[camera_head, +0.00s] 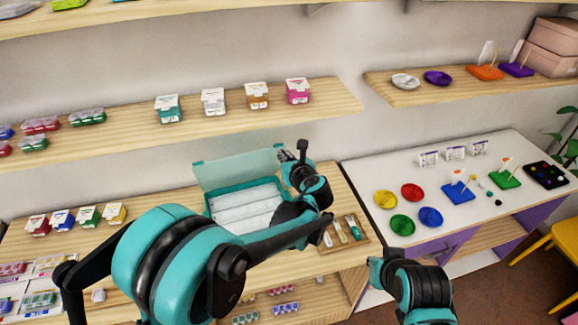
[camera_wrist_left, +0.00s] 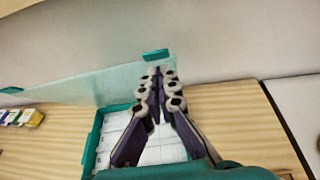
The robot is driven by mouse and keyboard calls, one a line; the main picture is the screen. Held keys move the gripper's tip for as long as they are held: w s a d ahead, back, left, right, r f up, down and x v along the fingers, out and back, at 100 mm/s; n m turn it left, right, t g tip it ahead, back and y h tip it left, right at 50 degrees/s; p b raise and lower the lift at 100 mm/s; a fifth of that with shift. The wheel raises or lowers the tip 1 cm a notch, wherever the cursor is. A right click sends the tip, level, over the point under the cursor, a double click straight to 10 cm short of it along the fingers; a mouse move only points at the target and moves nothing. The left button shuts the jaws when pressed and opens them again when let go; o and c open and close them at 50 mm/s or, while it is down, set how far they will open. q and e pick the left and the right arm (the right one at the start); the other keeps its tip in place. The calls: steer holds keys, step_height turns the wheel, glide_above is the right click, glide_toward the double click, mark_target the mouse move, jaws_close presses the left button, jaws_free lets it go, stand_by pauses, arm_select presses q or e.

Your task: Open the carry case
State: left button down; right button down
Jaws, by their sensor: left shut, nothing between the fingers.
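The carry case (camera_head: 209,213) is a teal box on the wooden shelf, with white compartments inside. Its translucent lid (camera_head: 228,170) stands raised at the back, so the case is open. In the left wrist view the lid (camera_wrist_left: 100,86) has teal latches on its upper edge, and the case's teal rim (camera_wrist_left: 93,140) shows below. My left gripper (camera_head: 287,156) is beside the lid's right end, above the case's back right. In the left wrist view the gripper (camera_wrist_left: 160,76) is shut and empty, in front of the lid. My forearm hides the case's front right.
A wooden tray with tools (camera_head: 343,233) lies right of the case. Small coloured boxes (camera_head: 76,217) stand to the left. A shelf with boxes (camera_head: 213,101) runs above. A white table (camera_head: 355,175) with coloured dishes and boards is at right.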

arm_select(q)
steer(key=shift+w+a+r, duration=0.25)
steer(key=shift+w+r, duration=0.05)
steer(key=shift+w, duration=0.25)
steer(key=w+a+r+g+p, duration=0.1)
steer(key=w+a+r+p, duration=0.2)
steer(key=w, duration=0.4)
steer(key=shift+r+h, duration=0.2)
steer(key=shift+h, duration=0.1)
